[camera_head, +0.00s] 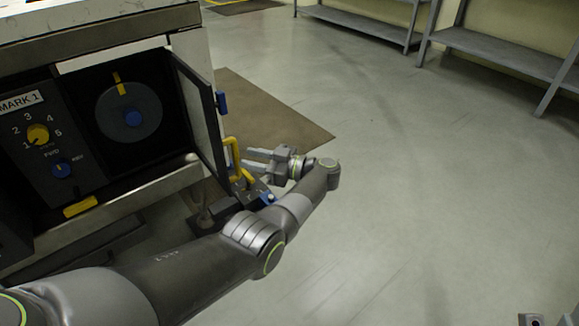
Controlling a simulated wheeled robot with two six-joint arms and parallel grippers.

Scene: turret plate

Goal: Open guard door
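The guard door (200,112) is a dark, framed panel at the right side of the machine's opening. It stands swung out, and the turret disc (130,112) behind it is in plain view. A yellow handle (233,162) and a blue piece (222,103) sit at the door's outer edge. My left gripper (246,159) points left, its two grey fingers apart, with the tips close to the right of the handle. I cannot tell whether they touch it. Small grey parts at the bottom right corner may be my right gripper; they are mostly cut off.
A control panel (38,160) with a yellow knob (38,134) and a blue knob (61,169) is left of the disc. A brown mat (270,115) lies on the floor beside the machine. Grey shelves (500,55) stand at the back. The floor at right is clear.

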